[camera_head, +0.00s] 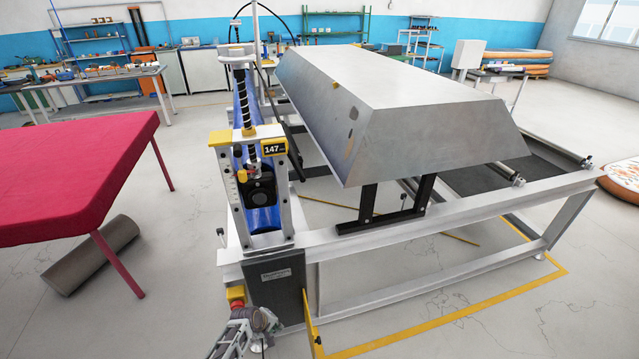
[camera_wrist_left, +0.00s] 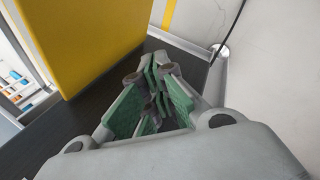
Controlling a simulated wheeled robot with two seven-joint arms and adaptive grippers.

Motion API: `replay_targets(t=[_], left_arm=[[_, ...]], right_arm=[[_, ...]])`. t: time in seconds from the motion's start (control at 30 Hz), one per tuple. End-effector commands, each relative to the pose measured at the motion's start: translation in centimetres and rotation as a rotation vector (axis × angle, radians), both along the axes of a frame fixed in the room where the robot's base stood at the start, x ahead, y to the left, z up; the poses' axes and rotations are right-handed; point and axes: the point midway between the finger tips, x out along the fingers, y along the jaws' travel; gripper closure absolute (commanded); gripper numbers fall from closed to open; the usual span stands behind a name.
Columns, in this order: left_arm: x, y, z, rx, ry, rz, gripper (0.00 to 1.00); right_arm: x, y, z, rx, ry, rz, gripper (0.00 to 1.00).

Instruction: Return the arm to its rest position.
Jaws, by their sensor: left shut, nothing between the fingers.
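My left gripper (camera_head: 262,320) shows at the bottom of the head view, with part of my grey left arm below it. It is beside the lower front of the dark box (camera_head: 278,283) on the machine's frame. In the left wrist view its green-padded fingers (camera_wrist_left: 152,95) are closed together with nothing between them. A large yellow surface (camera_wrist_left: 90,40) is close beside the fingers there. In the head view a yellow and red button unit (camera_head: 236,297) sits just above the gripper. I cannot tell whether the gripper touches anything. My right gripper is in neither view.
The machine's pale frame (camera_head: 440,225) carries a large grey slanted block (camera_head: 400,85). A red-topped table (camera_head: 70,175) stands at left, with a grey roll (camera_head: 90,255) under it. Floor at the lower left is clear. Yellow lines (camera_head: 460,313) mark the floor at right.

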Motion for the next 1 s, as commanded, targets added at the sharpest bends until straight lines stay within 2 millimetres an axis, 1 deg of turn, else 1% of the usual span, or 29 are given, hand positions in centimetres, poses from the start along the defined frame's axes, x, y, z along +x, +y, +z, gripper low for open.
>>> replay_targets(t=[0.2, 0.43, 0.53, 0.63, 0.7, 0.87, 1.0], left_arm=[[0.7, 1.4, -0.9, 0.141, -0.124, -0.195, 1.0], [1.1, 3.0, -2.1, 0.315, -0.242, -0.412, 1.0], [0.7, 3.8, -3.0, 0.397, -0.282, -0.513, 1.0], [-0.5, 4.6, -4.4, 0.477, -0.31, -0.615, 1.0], [-1.9, 5.2, -5.7, 0.53, -0.321, -0.689, 1.0], [-7.1, 6.6, -9.5, 0.613, -0.308, -0.827, 1.0], [-12.0, 7.4, -12.3, 0.627, -0.268, -0.88, 1.0]], right_arm=[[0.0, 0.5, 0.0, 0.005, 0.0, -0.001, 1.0], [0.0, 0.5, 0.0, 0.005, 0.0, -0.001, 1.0], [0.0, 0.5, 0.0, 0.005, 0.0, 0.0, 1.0], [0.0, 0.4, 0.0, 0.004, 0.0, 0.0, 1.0], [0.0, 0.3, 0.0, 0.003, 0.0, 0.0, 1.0], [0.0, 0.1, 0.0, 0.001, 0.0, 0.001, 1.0], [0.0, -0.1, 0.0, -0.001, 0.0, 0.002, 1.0]])
